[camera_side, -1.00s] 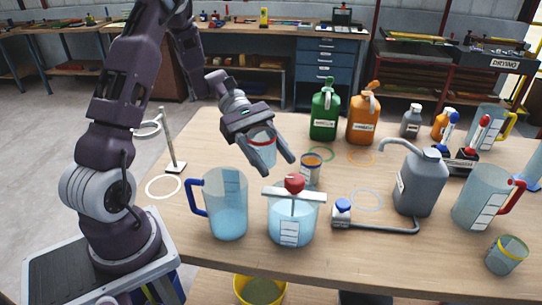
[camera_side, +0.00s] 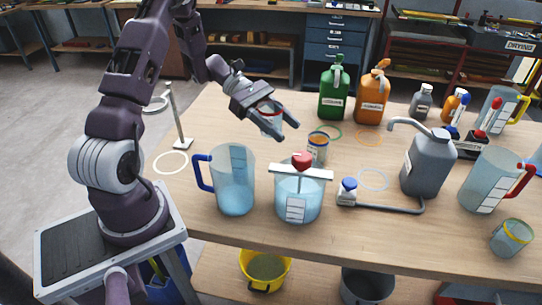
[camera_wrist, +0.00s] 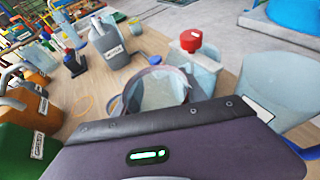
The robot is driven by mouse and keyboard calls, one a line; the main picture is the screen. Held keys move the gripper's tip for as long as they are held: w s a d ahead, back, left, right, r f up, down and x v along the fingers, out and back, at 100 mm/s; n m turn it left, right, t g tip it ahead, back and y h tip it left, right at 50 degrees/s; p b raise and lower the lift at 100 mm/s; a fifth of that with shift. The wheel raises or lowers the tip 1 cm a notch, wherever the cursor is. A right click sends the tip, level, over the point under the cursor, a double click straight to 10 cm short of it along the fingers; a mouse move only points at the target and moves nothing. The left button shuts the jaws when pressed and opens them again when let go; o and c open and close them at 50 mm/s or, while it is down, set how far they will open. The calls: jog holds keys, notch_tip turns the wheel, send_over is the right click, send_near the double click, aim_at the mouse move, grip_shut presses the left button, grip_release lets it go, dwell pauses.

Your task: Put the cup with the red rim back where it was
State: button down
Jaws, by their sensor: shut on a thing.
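The clear cup with the red rim (camera_side: 270,122) is between the fingers of my gripper (camera_side: 279,130), held above the table. My gripper is shut on it, and the fingers hide part of its wall. In the side view it hangs behind and between the blue-handled pitcher (camera_side: 233,180) and the small orange-rimmed jar (camera_side: 318,150). In the wrist view a clear round vessel (camera_wrist: 158,90) shows just beyond my gripper body; its rim colour is hard to tell. Flat rings lie on the table: white (camera_side: 158,168), green (camera_side: 338,134), orange (camera_side: 369,146) and blue (camera_side: 373,190).
A vessel with a red-knobbed stirrer (camera_side: 297,200) stands near the front. A grey spouted can (camera_side: 428,165) and a red-handled pitcher (camera_side: 487,182) are to the right. Green (camera_side: 333,95) and orange (camera_side: 371,100) jugs stand behind. A ring stand (camera_side: 177,118) is at the left.

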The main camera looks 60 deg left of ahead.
jog(key=shift+n+t, duration=0.4)
jog(key=shift+n, duration=0.1)
jog(key=f, duration=0.1)
jog(key=a+f, duration=0.1)
jog(key=f, duration=0.1)
jog(key=shift+w+a+f, duration=0.35)
jog(key=shift+w+a, duration=0.05)
notch_tip(320, 180, down, 8)
jog(key=shift+f, duration=0.1)
jog(key=c, duration=0.6)
grip_release()
jog(key=shift+c, duration=0.2)
jog(key=v, duration=0.7)
jog(key=shift+a, duration=0.1)
jog(key=shift+s+a+r, duration=0.1)
jog(key=shift+r, duration=0.15)
